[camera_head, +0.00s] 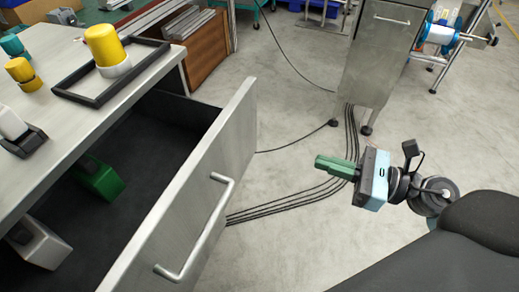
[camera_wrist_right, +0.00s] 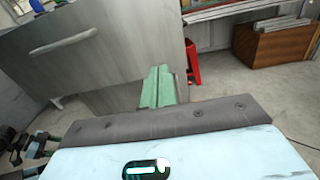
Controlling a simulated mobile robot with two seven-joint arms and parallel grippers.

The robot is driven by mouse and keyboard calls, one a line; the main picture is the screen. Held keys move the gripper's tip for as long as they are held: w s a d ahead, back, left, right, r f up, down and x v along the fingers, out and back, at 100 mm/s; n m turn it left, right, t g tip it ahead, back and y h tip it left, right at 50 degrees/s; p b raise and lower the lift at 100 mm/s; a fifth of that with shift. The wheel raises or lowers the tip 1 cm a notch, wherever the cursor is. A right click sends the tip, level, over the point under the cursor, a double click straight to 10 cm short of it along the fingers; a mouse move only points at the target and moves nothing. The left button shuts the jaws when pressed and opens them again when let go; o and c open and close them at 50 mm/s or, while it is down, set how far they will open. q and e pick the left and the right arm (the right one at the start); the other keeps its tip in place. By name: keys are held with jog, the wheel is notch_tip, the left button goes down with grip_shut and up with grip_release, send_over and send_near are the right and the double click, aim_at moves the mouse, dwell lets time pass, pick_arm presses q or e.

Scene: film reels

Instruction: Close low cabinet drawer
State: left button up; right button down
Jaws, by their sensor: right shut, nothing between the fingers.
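The low cabinet (camera_head: 48,48) stands at the left of the head view. Its drawer (camera_head: 205,185) is pulled far out, with a pale metal front and a bar handle (camera_head: 203,232). The drawer front (camera_wrist_right: 125,50) and its handle (camera_wrist_right: 63,40) also show in the right wrist view. My right gripper (camera_head: 321,163) has green fingers, shut and empty, above the floor to the right of the drawer front and apart from it. Its fingers show in the right wrist view (camera_wrist_right: 158,84). My left gripper is in neither view.
Inside the drawer lie a green item (camera_head: 100,181) and a grey item (camera_head: 38,243). Yellow pieces and a black frame (camera_head: 70,92) are on the cabinet top. A metal stand (camera_head: 375,60) is behind; cables (camera_head: 300,190) cross the floor. Open floor separates gripper and drawer.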

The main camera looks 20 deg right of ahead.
jog(key=p, duration=0.2)
send_near(247, 139)
jog(key=x, duration=0.6)
jog(key=shift+w+a, duration=0.15)
jog(key=shift+w, duration=0.05)
jog(key=shift+w+a, duration=0.1)
jog(key=shift+a, duration=0.05)
jog(key=shift+f, duration=0.1)
